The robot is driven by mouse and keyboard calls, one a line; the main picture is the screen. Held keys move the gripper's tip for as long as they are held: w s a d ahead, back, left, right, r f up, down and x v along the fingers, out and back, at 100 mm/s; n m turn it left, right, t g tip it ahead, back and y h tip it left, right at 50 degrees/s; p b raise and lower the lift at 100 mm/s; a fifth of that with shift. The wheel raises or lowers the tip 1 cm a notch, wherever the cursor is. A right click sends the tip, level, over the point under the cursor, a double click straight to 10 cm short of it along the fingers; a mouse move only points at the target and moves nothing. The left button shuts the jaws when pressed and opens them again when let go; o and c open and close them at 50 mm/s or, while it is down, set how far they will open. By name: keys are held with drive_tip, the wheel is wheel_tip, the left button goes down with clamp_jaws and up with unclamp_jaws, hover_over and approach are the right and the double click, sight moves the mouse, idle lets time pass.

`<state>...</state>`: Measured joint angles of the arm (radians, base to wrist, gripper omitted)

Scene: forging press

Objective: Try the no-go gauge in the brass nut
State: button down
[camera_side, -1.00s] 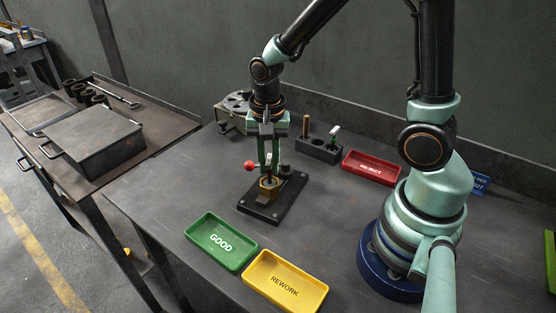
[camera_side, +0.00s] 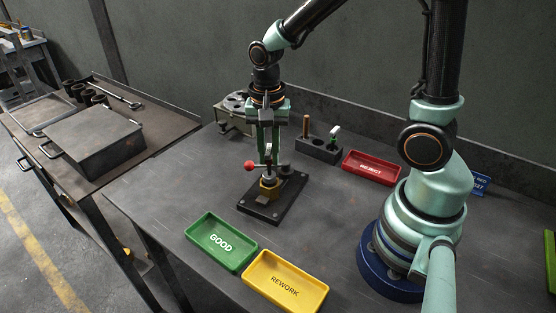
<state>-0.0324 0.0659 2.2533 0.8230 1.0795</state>
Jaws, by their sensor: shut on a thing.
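The brass nut (camera_side: 269,190) sits in a fixture on a black base plate (camera_side: 262,211) in the middle of the bench. My gripper (camera_side: 268,159) is above it, pointing down, shut on a gauge (camera_side: 269,175). The gauge is upright, with its grey lower part directly over the nut's bore. Whether its tip is still inside the bore is too small to tell. The fingers hide most of its handle.
A dark rack (camera_side: 318,151) behind holds two upright handled pieces. A red-knobbed lever (camera_side: 249,167) is beside the fixture. The red REJECT tray (camera_side: 371,167) is right; the green GOOD (camera_side: 221,242) and yellow REWORK (camera_side: 285,280) trays are in front. A grey round holder (camera_side: 235,112) stands behind.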

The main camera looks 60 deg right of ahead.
drive_tip(key=shift+r, duration=0.45)
drive_tip(key=shift+r, duration=1.95)
